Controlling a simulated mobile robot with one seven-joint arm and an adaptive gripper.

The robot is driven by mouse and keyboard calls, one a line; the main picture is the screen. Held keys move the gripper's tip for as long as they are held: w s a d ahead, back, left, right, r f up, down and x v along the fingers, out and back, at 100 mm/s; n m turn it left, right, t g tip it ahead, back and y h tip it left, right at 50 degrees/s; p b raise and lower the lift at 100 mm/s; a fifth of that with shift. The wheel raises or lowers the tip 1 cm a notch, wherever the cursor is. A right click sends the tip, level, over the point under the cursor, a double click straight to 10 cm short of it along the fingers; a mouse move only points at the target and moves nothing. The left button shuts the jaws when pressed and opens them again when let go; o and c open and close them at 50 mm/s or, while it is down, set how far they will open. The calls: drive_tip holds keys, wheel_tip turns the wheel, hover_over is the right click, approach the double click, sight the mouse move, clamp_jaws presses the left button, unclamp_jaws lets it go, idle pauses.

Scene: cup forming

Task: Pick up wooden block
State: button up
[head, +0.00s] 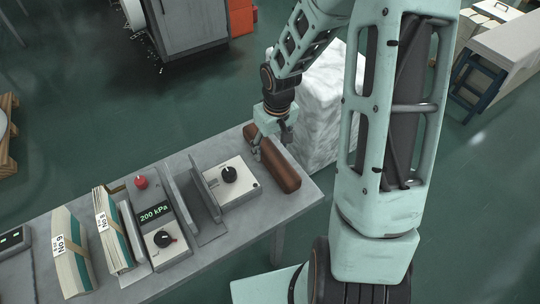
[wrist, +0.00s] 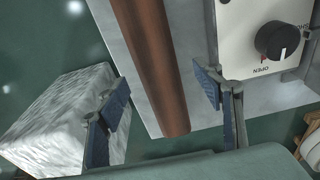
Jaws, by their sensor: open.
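The wooden block (head: 283,173) is a long reddish-brown bar lying on the grey table near its right end. In the wrist view the block (wrist: 152,62) runs from the top edge down toward the space between my fingers. My gripper (head: 272,143) is over the block's middle in the head view, where it hides part of it. In the wrist view my gripper (wrist: 165,100) is open, with one blue-padded finger on each side of the block. A gap shows between each pad and the block. I cannot tell how far the fingertips are above the table.
A white control box with a black knob (head: 229,174) stands close left of the block. A 200 kPa gauge box (head: 153,213) and banded paper stacks (head: 70,253) are further left. A white wrapped bale (head: 325,115) stands just beyond the table's far right edge.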

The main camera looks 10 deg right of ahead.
sight(270, 151)
drive_tip(key=f, duration=0.2)
drive_tip(key=w+f, duration=0.1)
drive_tip(key=f, duration=0.1)
drive_tip(key=shift+w+f, duration=0.1)
drive_tip(key=shift+f, duration=0.25)
clamp_jaws()
